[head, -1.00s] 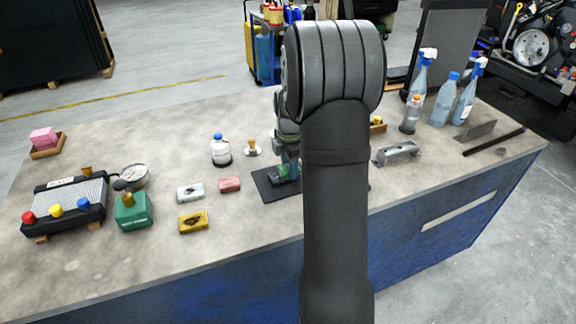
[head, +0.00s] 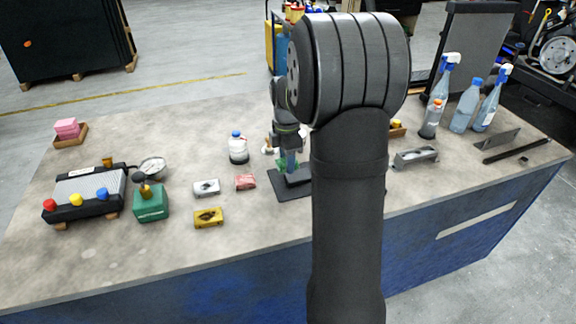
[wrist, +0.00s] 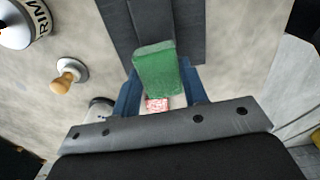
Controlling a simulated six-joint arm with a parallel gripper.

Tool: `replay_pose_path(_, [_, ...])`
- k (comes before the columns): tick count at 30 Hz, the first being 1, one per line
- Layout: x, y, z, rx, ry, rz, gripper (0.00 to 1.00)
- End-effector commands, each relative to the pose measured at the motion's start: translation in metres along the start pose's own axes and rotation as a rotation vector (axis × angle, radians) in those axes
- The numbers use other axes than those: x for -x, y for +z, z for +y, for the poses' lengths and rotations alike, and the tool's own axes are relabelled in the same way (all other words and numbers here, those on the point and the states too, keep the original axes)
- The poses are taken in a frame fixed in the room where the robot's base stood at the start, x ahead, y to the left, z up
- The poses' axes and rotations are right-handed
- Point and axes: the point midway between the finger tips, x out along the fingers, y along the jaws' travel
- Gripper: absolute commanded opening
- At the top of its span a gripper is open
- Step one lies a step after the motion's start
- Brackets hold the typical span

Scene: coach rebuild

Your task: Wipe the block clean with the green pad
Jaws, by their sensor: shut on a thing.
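My gripper (head: 289,163) is shut on the green pad (wrist: 158,68). The pad sits between the blue fingertips in the wrist view, and part of it shows in the head view (head: 283,163). The block (head: 299,177) is dark grey and lies on a dark mat (head: 284,197). In the wrist view the block (wrist: 152,20) runs up from behind the pad, which hides its near end. The pad is at the block's far left side in the head view. I cannot tell whether they touch. My arm hides the right side of the mat.
A white bottle with a blue cap (head: 238,150) stands left of the mat. A grey metal bracket (head: 415,157) and spray bottles (head: 440,82) are at the right.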

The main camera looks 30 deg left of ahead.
Motion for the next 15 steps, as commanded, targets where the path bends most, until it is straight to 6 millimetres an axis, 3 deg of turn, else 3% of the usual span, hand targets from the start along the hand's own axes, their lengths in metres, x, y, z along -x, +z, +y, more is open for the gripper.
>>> replay_pose_path(15, [0.041,0.0,0.0,0.0,0.001,0.0,0.18])
